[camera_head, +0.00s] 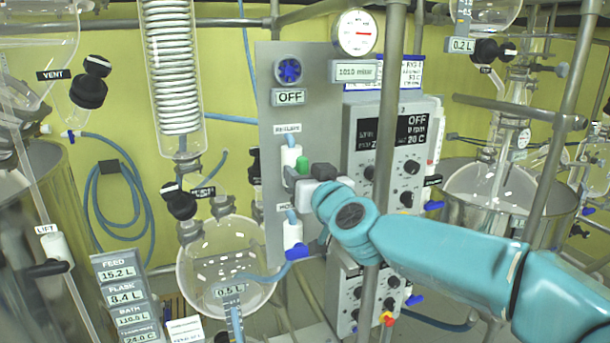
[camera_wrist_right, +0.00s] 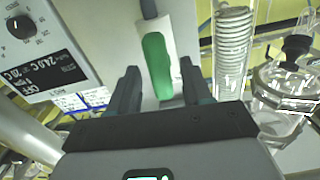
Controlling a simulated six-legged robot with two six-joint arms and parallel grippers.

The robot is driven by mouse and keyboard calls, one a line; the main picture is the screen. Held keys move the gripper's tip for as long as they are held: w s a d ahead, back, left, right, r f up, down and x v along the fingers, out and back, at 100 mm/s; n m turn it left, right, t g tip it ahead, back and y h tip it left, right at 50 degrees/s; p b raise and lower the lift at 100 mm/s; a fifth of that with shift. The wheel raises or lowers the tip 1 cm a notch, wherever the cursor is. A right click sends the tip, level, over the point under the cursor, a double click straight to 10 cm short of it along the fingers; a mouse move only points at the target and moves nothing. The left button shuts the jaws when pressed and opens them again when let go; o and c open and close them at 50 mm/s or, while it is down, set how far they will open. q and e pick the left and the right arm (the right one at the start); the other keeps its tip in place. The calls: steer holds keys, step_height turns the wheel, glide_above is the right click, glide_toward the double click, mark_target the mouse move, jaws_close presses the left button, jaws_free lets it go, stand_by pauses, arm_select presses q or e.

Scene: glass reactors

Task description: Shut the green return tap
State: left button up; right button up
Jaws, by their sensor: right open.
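The green return tap (camera_head: 302,165) is on a white valve body on the grey panel, below a small label. Its lever looks upright in the head view, and the gripper hides part of it. In the right wrist view the green lever (camera_wrist_right: 157,65) runs lengthwise between the two dark fingers, in line with the white body behind it. My right gripper (camera_head: 306,182) is open at the tap, with a finger on each side of the lever. I cannot tell whether either finger touches it. My left gripper is not in view.
A second white valve (camera_head: 292,236) with a blue lever sits lower on the panel. A blue knob (camera_head: 288,69) marked OFF and a pressure gauge (camera_head: 356,32) are above. A metal post (camera_head: 386,130) stands close by my right arm. Glass flasks (camera_head: 225,255) hang left.

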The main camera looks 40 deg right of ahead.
jaws_close()
steer(key=shift+m, duration=0.4)
steer(key=shift+s+d+f+m+b, duration=0.1)
steer(key=shift+m+b, duration=0.65)
steer(key=shift+m, duration=2)
steer(key=shift+w+d+f+m+b, duration=0.15)
steer(key=shift+m+b, duration=0.55)
steer(key=shift+m, duration=2)
steer(key=shift+s+d+f+m+b, duration=0.15)
steer(key=shift+m+b, duration=0.6)
steer(key=shift+m, duration=2)
steer(key=shift+a, duration=0.1)
